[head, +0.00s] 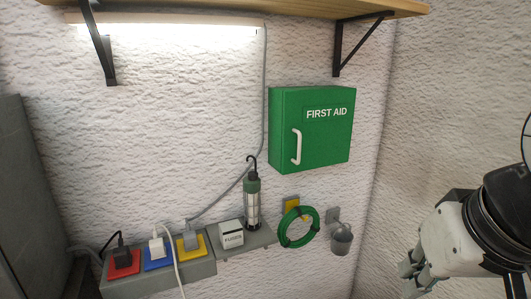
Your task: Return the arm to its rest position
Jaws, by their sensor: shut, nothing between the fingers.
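My arm shows at the lower right of the head view, in front of the right-hand wall. My gripper (412,277) hangs at its end, pointing down and to the left. Its fingers are shut with nothing between them, and they are partly cut off by the bottom edge. The gripper appears apart from everything on the wall.
A green first aid cabinet (312,128) hangs on the back wall. Below are a lamp (252,203), a fuse box (231,233), plugs on coloured sockets (157,250), a green coil (299,227) and a small metal bucket (341,240). A wooden shelf (300,8) runs above.

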